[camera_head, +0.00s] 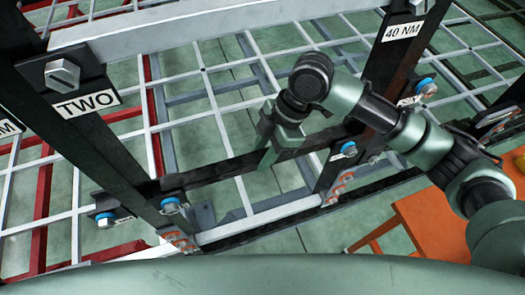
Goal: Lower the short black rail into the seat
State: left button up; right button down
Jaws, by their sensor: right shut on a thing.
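The short black rail (215,170) spans, slightly tilted in the picture, between two black uprights. My right gripper (268,157) comes down on it from above and is shut on it right of its middle. The rail's left end is by the left upright (100,150) near a blue-collared bolt (171,205). Its right end is by the right upright (395,60), near another blue-collared bolt (345,150). Whether the ends touch the uprights or rest in a seat, I cannot tell. My left gripper is not in view.
A pale crossbar (200,28) runs above, by the "TWO" label (87,105). A white lattice (215,85) with red bars lies behind. A pale lower bar (260,217) lies below the rail. An orange stand (425,222) is at the right.

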jog(key=c, duration=0.9)
grip_release()
jog(key=shift+f, duration=0.1)
jog(key=shift+c, duration=0.2)
jog(key=shift+f, duration=0.1)
jog(key=shift+w+d+r, duration=0.1)
jog(key=shift+d+r, duration=0.1)
jog(key=shift+r, duration=0.15)
jog(key=b+v, duration=0.2)
jog(key=v, duration=0.4)
jog(key=shift+r, duration=0.1)
jog(key=shift+d+r, duration=0.1)
jog(key=shift+r, duration=0.25)
